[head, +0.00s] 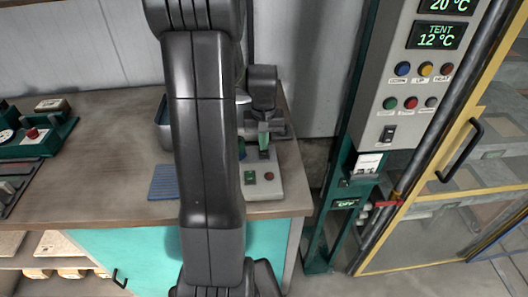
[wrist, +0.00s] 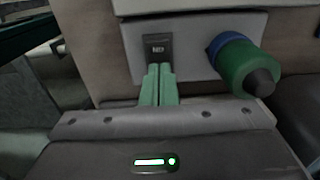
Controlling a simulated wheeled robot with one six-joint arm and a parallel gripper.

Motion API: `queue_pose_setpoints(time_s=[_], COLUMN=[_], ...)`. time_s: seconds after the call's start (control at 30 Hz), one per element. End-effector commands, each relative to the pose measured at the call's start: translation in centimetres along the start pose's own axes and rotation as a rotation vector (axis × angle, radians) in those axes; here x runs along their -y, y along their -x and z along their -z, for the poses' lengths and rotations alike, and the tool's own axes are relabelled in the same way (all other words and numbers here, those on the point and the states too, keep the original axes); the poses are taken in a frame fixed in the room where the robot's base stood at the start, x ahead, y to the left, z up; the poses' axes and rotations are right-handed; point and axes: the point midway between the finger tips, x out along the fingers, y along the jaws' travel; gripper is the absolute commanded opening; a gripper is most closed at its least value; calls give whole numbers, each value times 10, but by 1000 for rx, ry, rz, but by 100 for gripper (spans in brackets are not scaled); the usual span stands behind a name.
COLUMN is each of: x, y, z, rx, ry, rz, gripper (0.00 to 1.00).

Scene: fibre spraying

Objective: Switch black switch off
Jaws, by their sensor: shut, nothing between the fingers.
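A black switch (wrist: 158,45) sits on the face of a light grey box (wrist: 190,40) in the wrist view. My gripper (wrist: 158,70) has green fingers that are shut together and empty. Their tips are just below the black switch in the picture; I cannot tell if they touch it. In the head view my gripper (head: 264,153) points down over a small grey control box (head: 262,188) on the bench. The switch on that box is hidden there by my gripper and arm. Another black switch (head: 388,134) is on the tall grey panel at the right.
A green cylinder with a blue ring and dark tip (wrist: 240,65) projects beside the switch. The wooden bench (head: 110,130) carries a blue mat (head: 164,182) and green-based devices at left.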

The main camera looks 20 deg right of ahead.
Motion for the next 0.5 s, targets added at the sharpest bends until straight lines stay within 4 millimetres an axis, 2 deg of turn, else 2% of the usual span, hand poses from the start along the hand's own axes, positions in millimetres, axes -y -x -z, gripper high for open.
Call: queue_pose_setpoints(time_s=[0.17, 0.5], x=[0, 0], y=[6, 34], z=[0, 0], rx=[1, 0], ry=[0, 0], rz=[0, 0], gripper=[0, 0])
